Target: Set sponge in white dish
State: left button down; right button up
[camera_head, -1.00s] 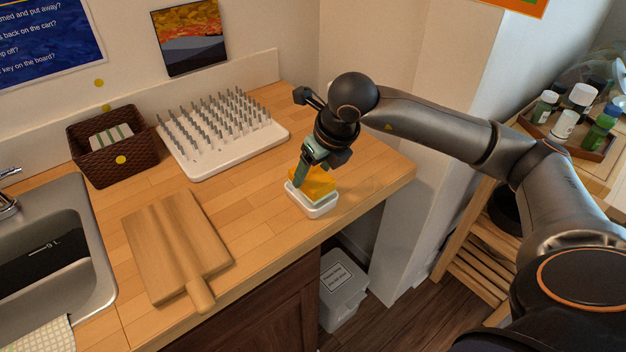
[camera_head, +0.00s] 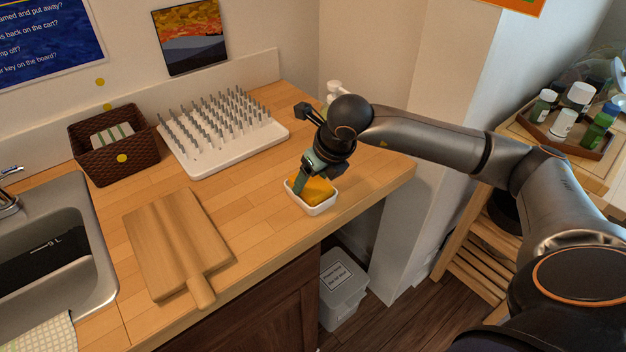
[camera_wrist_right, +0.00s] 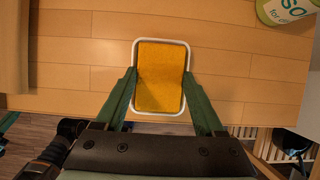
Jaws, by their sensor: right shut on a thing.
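The yellow-orange sponge (camera_head: 316,190) sits low inside the white dish (camera_head: 318,209) near the right end of the wooden counter. In the right wrist view the sponge (camera_wrist_right: 160,75) fills most of the dish, and the dish's white rim (camera_wrist_right: 160,41) shows around it. My right gripper (camera_head: 312,184) reaches down into the dish from above, shut on the sponge; in the wrist view its green fingers (camera_wrist_right: 160,92) stand at the sponge's left and right sides. My left gripper is not in view.
A wooden cutting board (camera_head: 176,240) lies left of the dish. A white drying rack with pegs (camera_head: 222,150), a brown basket (camera_head: 94,165) and a sink (camera_head: 85,250) are farther left. The counter's front edge is close to the dish. A bottle (camera_wrist_right: 284,12) shows in the wrist view.

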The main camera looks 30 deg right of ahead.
jog(key=shift+s+a+f, duration=0.1)
jog(key=shift+s+f, duration=0.15)
jog(key=shift+f, duration=0.3)
jog(key=shift+s+f, duration=0.2)
jog(key=shift+f, duration=0.3)
jog(key=o, duration=1)
jog(key=shift+o, duration=0.8)
jog(key=shift+r, duration=0.4)
jog(key=shift+w+r+p, duration=0.1)
jog(key=shift+r+p, duration=0.25)
jog(key=shift+p, duration=0.35)
jog(key=b+v, duration=0.1)
jog(key=v, duration=1.1)
jog(key=shift+w+r, duration=0.15)
jog(key=shift+w, duration=0.3)
